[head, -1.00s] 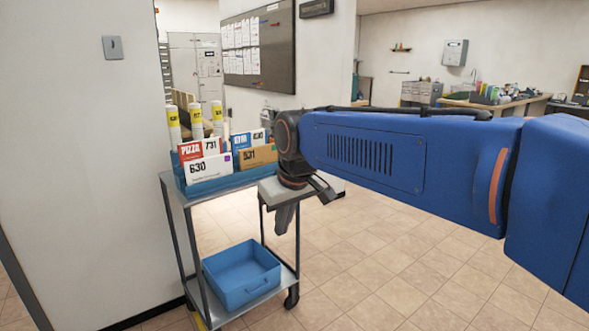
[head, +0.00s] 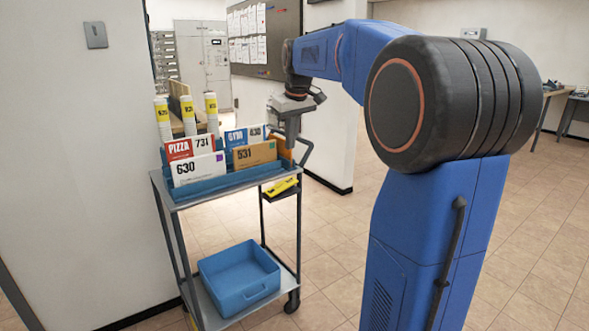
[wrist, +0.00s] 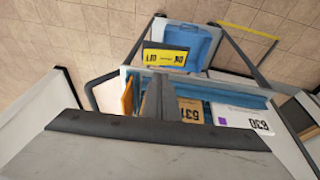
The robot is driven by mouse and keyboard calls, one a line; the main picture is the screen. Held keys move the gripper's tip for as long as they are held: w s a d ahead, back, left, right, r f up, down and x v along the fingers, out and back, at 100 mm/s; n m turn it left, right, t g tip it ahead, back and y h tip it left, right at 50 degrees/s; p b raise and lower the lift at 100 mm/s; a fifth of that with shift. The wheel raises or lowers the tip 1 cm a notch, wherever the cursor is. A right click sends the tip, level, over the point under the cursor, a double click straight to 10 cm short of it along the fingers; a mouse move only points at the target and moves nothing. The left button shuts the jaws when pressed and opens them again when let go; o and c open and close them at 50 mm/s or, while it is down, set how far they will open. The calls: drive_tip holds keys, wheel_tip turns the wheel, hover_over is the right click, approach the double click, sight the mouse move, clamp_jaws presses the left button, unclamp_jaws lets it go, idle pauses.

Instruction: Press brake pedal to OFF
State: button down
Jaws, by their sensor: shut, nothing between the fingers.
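In the wrist view the yellow pedal (wrist: 166,58) shows beyond the fingertips, with dark lettering upside down and too small to read surely. My gripper (head: 292,140) is shut and empty, pointing down above the pedal, beside the cart's top tray and near its handle. In the wrist view my gripper (wrist: 158,88) shows its fingers together, apart from the pedal.
The cart's blue top tray (head: 226,180) holds several envelopes and white tubes with yellow labels. A blue bin (head: 239,278) sits on the lower shelf. A wall (head: 75,160) stands close on the left. Tiled floor (head: 335,262) is open to the right.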

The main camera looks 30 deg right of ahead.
drive_tip(key=shift+w+d+r, duration=0.1)
drive_tip(key=shift+w+d, duration=1)
hover_over(294, 179)
drive_tip(key=a, duration=0.2)
drive_tip(key=f, duration=1.2)
drive_tip(key=shift+s+d+f, duration=0.15)
drive_tip(key=shift+s, duration=0.25)
drive_tip(key=shift+d+f, duration=0.1)
drive_tip(key=shift+f, duration=0.5)
drive_tip(key=shift+d, duration=0.1)
drive_tip(key=shift+d+f+y, duration=0.25)
drive_tip(key=shift+d+y, duration=0.15)
drive_tip(key=shift+y, duration=0.2)
drive_tip(key=y, duration=0.1)
drive_tip(key=d+f+y, duration=0.1)
drive_tip(key=shift+w+f+y, duration=0.1)
drive_tip(key=shift+y, duration=0.2)
drive_tip(key=shift+d+f, duration=0.2)
drive_tip(key=shift+f, duration=0.05)
